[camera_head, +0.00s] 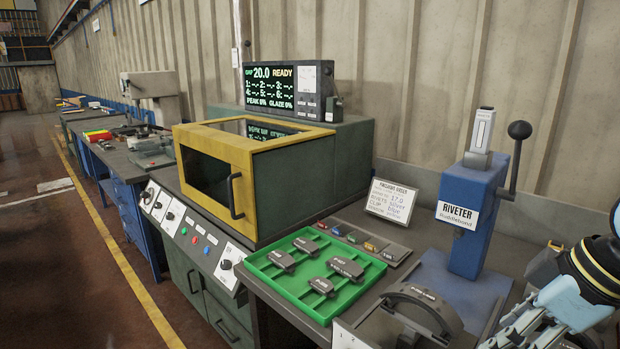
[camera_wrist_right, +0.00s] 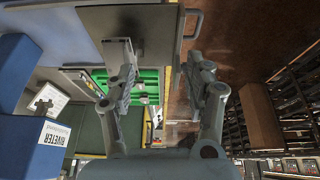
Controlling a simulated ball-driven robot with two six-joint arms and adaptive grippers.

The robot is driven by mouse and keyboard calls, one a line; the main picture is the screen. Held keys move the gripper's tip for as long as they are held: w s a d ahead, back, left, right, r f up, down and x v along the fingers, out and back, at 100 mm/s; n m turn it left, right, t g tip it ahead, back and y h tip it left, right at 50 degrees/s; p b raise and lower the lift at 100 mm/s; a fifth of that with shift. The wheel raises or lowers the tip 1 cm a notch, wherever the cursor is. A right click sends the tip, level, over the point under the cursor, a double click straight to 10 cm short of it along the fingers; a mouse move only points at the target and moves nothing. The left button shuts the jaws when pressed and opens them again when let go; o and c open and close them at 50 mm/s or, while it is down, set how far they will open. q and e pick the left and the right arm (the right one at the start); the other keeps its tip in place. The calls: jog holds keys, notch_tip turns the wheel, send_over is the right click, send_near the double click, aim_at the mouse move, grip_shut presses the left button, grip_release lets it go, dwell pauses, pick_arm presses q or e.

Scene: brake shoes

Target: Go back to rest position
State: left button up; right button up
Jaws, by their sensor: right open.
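My right arm and gripper (camera_head: 540,318) show at the lower right of the head view, beside the blue riveter (camera_head: 472,215). In the right wrist view the two fingers of my right gripper (camera_wrist_right: 160,70) stand apart, with nothing held between them. The gripper is above and apart from the bench. My left gripper is in neither view.
A green tray (camera_head: 262,278) holds several dark pads. A curved brake shoe (camera_head: 420,302) lies at the bench front. A yellow-framed oven (camera_head: 243,155), a display (camera_head: 288,88) and a card (camera_head: 391,200) stand behind. Open floor (camera_head: 40,250) lies at left.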

jog(key=s+a+f+m+h, duration=0.15)
jog(key=s+m, duration=0.25)
jog(key=s, duration=0.4)
jog(key=s+f+m+h, duration=0.2)
jog(key=s+m, duration=0.2)
jog(key=s, duration=0.5)
notch_tip(320, 180, down, 39)
jog(key=s+d+g+b, duration=0.1)
jog(key=s+d+b, duration=0.1)
jog(key=b, duration=0.9)
pick_arm(q)
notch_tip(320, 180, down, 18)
jog(key=b, duration=0.6)
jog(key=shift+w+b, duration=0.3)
jog(key=shift+b, duration=0.1)
pick_arm(e)
jog(key=s+d+f+g, duration=0.1)
jog(key=s+f, duration=1.7)
jog(key=f, duration=0.4)
jog(key=shift+d+g, duration=0.15)
jog(key=shift+g, duration=0.25)
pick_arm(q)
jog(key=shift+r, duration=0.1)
